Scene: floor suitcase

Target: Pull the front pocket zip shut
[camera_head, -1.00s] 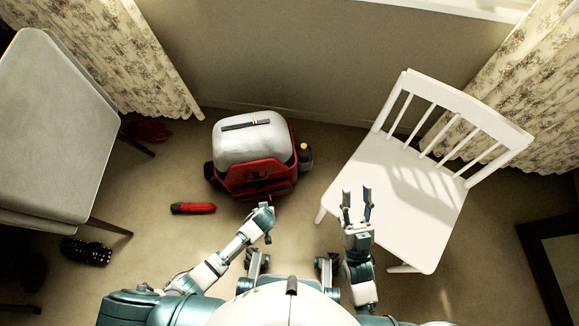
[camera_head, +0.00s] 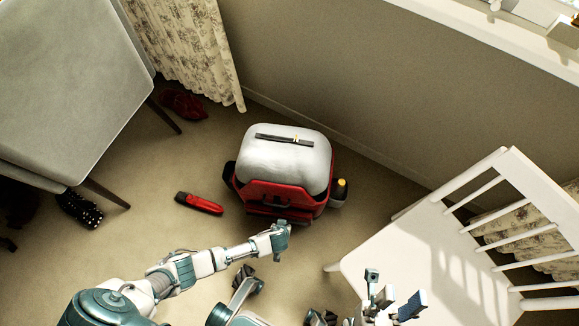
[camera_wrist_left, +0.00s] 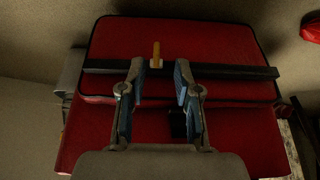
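The red bag (camera_head: 262,192) with a pale grey top stands on the floor. Its front pocket (camera_wrist_left: 225,40) fills the left wrist view, crossed by a dark zip strip (camera_wrist_left: 235,72). A small yellow-orange zip pull (camera_wrist_left: 156,50) sticks up from the strip, left of its middle. My left gripper (camera_wrist_left: 159,75) is open at the strip, with the pull between the lines of its fingers, nearer the left finger; contact cannot be told. In the head view my left gripper (camera_head: 281,232) is just in front of the bag. My right gripper (camera_head: 392,298) is open and empty, beside the chair.
A white chair (camera_head: 440,260) stands at the right. A grey-topped piece of furniture (camera_head: 65,85) is at the left. A red tool-like object (camera_head: 199,203) lies on the floor left of the bag. A dark bottle (camera_head: 340,190) is at the bag's right side.

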